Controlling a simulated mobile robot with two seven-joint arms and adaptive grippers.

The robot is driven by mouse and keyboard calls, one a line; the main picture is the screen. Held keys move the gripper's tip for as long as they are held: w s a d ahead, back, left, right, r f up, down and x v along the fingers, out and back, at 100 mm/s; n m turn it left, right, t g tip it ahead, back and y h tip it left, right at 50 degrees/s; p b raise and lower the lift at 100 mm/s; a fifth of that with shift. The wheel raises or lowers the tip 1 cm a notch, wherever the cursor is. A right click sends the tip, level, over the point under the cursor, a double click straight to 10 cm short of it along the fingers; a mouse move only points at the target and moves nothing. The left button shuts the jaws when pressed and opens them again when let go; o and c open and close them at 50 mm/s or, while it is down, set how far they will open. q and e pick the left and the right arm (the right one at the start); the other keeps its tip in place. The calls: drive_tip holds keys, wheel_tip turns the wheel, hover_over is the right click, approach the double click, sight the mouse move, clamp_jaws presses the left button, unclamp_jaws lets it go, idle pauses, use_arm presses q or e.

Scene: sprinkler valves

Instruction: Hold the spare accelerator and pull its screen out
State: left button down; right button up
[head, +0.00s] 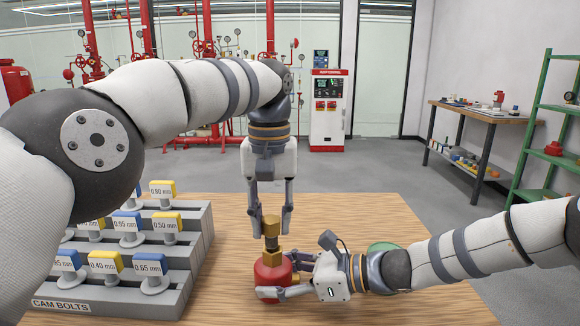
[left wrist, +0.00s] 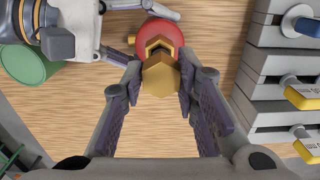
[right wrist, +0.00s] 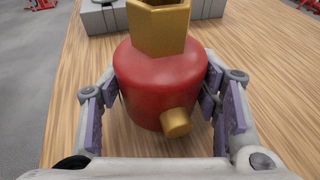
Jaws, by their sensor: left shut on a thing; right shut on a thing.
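The spare accelerator is a round red body (head: 272,276) with a brass hex collar (head: 272,258) and a small brass side stub (right wrist: 176,122). It stands upright at the table's front. My right gripper (head: 270,291) is shut around the red body, one finger on each side in the right wrist view (right wrist: 162,100). A brass hex piece (head: 272,225), apparently the screen's head, sits above the collar with a narrower brass stem between them. My left gripper (head: 270,230), pointing down, is shut on this hex piece, also seen in the left wrist view (left wrist: 160,78). Any screen inside is hidden.
A grey stepped rack (head: 190,285) labelled CAM BOLTS, with blue and yellow tagged pieces, stands to the left. A green round object (head: 383,247) lies behind my right wrist. The wooden table (head: 345,215) is clear behind the accelerator.

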use_arm(q)
drive_tip(key=shift+r, duration=1.25)
use_arm(e)
drive_tip(key=o, duration=1.8)
